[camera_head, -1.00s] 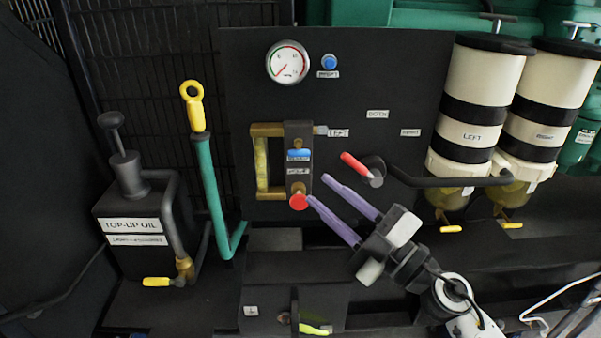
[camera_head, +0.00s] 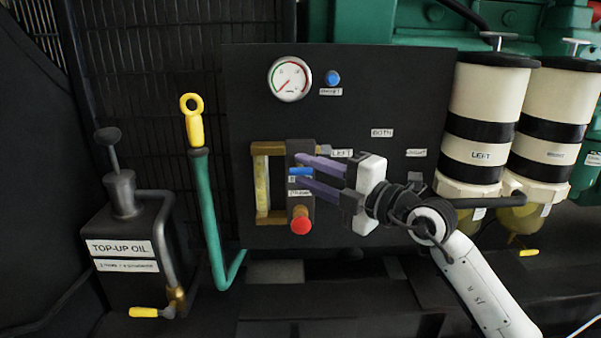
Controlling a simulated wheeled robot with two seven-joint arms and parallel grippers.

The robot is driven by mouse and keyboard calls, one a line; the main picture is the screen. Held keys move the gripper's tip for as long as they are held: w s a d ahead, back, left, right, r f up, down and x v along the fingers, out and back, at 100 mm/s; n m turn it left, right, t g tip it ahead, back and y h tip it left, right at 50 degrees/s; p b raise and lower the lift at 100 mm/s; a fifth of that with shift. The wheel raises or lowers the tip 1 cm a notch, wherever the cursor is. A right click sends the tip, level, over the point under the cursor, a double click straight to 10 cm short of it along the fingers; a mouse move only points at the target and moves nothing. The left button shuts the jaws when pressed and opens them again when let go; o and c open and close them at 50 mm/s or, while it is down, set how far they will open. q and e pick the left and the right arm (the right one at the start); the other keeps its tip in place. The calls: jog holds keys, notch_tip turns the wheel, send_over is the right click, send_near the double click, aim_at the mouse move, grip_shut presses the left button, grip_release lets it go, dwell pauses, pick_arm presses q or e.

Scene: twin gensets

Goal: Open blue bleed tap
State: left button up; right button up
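The blue bleed tap (camera_head: 299,172) is a small blue handle on the dark block beside the brass-framed sight glass (camera_head: 262,184). It lies about level. My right gripper (camera_head: 297,172) comes in from the right with its two purple fingers apart, one above and one below the height of the tap. Their tips are at the tap in the picture; I cannot tell whether they touch it. The label under the tap is partly covered. My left gripper is not in view.
A red knob (camera_head: 301,222) sits just below the tap. A gauge (camera_head: 290,79) and a blue button (camera_head: 333,77) are above. White filter canisters (camera_head: 484,125) stand right.

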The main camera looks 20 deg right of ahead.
jog(key=shift+x, duration=1)
jog(key=shift+w+a, duration=0.15)
jog(key=shift+w, duration=0.05)
grip_shut()
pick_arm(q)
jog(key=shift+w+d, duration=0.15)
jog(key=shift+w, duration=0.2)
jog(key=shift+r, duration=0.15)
